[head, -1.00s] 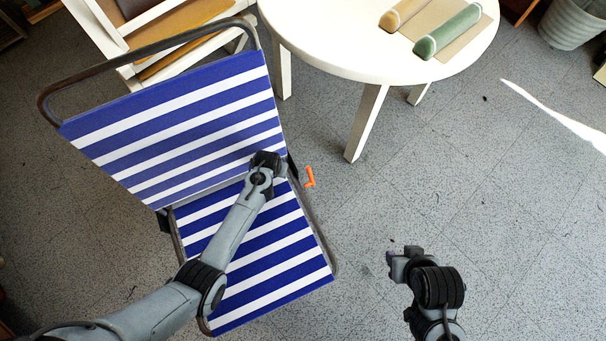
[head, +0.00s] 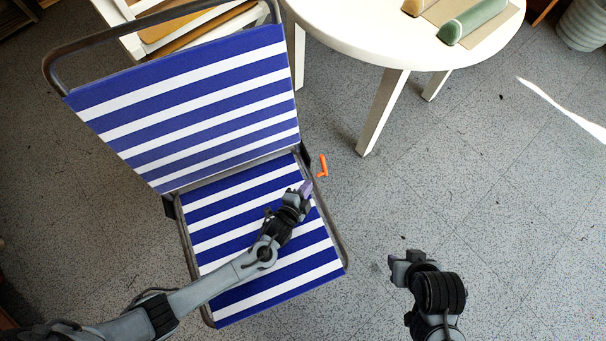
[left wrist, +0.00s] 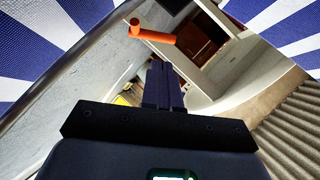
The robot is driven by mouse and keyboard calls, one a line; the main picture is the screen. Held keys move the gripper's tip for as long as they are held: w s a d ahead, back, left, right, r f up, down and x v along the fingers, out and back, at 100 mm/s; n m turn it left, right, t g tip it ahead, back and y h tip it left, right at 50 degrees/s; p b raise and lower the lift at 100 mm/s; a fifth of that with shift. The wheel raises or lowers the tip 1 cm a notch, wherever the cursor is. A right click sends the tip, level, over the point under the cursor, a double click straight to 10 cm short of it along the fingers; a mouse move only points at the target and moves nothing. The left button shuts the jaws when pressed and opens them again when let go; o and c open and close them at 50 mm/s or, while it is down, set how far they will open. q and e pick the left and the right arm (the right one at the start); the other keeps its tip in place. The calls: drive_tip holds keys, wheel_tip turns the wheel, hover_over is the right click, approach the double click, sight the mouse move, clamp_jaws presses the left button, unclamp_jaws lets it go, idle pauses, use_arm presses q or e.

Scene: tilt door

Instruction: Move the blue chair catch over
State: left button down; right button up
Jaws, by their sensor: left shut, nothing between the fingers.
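The blue-and-white striped folding chair (head: 190,110) stands open on the left, with its backrest raised and its seat (head: 235,295) below. Its catch is a small orange lever (head: 323,163) on the right side near the backrest joint. The catch also shows in the left wrist view (left wrist: 155,35), beyond the fingertips. My left gripper (head: 306,189) is over the right edge of the seat, just below and left of the catch. Its fingers are shut and empty in the left wrist view (left wrist: 162,82), apart from the catch. My right gripper (head: 393,265) hangs over the floor; its finger gap is unclear.
A round white table (head: 370,45) stands at the top, its legs right of the chair. It holds a green roll (head: 475,20). A wooden chair (head: 175,25) is behind the backrest. The grey floor (head: 480,190) on the right is clear.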

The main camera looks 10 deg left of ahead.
sight(322, 164)
use_arm(q)
drive_tip(key=b+x, duration=0.6)
drive_tip(key=x, duration=0.4)
drive_tip(key=shift+w+f, duration=0.15)
use_arm(e)
wheel_tip(322, 164, down, 7)
drive_tip(key=shift+r, duration=0.1)
